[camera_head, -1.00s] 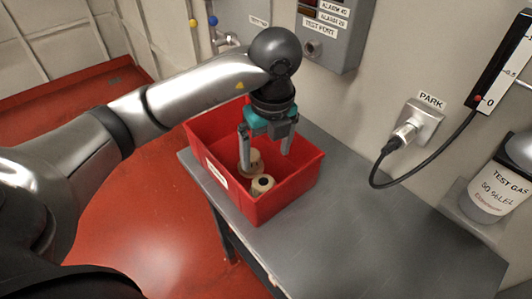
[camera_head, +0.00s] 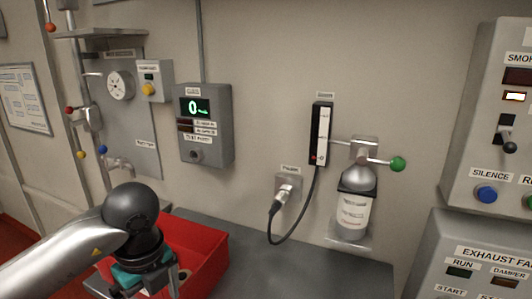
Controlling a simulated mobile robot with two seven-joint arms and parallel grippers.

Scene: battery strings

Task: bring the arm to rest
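My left arm comes in from the lower left. Its gripper (camera_head: 143,282) points down over the red bin (camera_head: 205,262) on the grey bench. Its fingers stand apart, and the tips are cut off by the bottom edge of the picture. I see nothing held between them. Most of the bin's inside is hidden behind the gripper or out of the picture. A small part of a tan piece (camera_head: 184,274) shows inside the bin. My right gripper is not in view.
The grey bench top (camera_head: 290,270) is clear right of the bin. A plug with a black cable (camera_head: 276,206) sits in a wall socket. A gas bottle (camera_head: 353,208) with a green knob (camera_head: 398,164) stands at the wall. Control panels (camera_head: 486,195) are on the right.

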